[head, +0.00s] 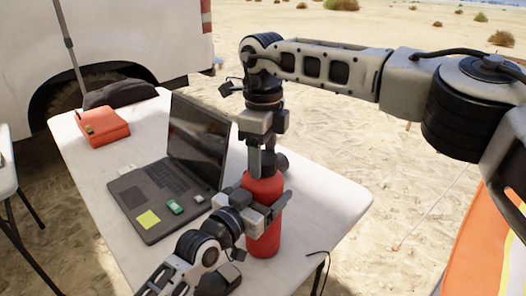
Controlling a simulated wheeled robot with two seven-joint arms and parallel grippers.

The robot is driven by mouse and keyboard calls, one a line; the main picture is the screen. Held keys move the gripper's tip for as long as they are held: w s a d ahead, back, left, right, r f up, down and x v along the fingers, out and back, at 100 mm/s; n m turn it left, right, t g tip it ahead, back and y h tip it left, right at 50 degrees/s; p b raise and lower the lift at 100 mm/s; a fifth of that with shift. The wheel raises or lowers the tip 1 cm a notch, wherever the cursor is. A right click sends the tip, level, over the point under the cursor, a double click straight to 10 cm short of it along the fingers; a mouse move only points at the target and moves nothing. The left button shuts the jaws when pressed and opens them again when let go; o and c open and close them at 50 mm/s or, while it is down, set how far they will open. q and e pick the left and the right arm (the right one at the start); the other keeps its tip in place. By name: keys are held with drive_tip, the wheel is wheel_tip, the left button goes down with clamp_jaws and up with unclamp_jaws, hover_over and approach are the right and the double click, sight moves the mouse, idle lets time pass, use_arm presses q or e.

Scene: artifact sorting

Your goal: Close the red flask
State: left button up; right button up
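The red flask (263,243) stands upright near the front right edge of the white table. My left gripper (266,209) reaches in from below, with its fingers around the flask's middle, and looks shut on it. My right gripper (262,170) points straight down from above, its fingertips at the top of the flask. Its fingers look close together, but I cannot tell whether they grip anything. The flask's mouth and any lid are hidden behind the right fingers. A dark round part (281,162) shows beside those fingertips; I cannot tell what it is.
An open laptop (150,192) sits on the white table (335,200) left of the flask, with a yellow note (148,219) and a small green object (176,207) on it. A red case (103,128) lies at the far left. The table's right corner is clear.

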use_arm(q)
drive_tip(key=shift+f, duration=0.1)
use_arm(e)
drive_tip(key=c, duration=0.6)
drive_tip(key=shift+o, duration=0.2)
drive_tip(key=o, duration=1.1)
drive_tip(key=shift+o, duration=0.2)
drive_tip(key=shift+r, duration=0.15)
wheel_tip(320, 180, up, 12)
use_arm(q)
drive_tip(key=o, duration=1.9)
